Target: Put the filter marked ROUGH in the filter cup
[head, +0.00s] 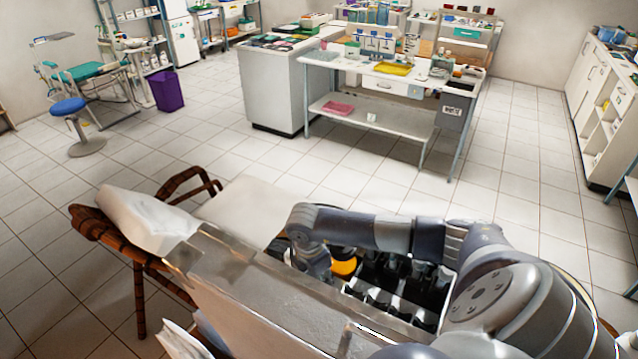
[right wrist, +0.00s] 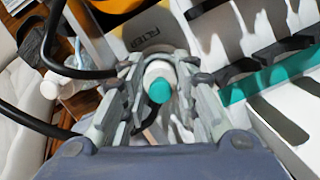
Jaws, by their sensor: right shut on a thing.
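In the right wrist view my right gripper (right wrist: 158,68) is shut on a small white piece with a rounded teal end (right wrist: 158,90). No marking ROUGH is readable on it. Beyond the fingertips is a grey-beige plate lettered FILTER (right wrist: 148,36); I cannot tell whether the held piece touches it. In the head view my right arm reaches across to the open metal unit (head: 270,300), with its wrist pointing down into it; the fingers are hidden there. The filter cup cannot be clearly made out. My left gripper is not in view.
An orange-yellow round part (head: 344,266) sits in the unit beside my wrist. Black hoses (right wrist: 40,120) run at the left of the wrist view, and white slots with dark and teal strips (right wrist: 270,78) lie at the right. A workbench (head: 385,72) stands farther back across clear floor.

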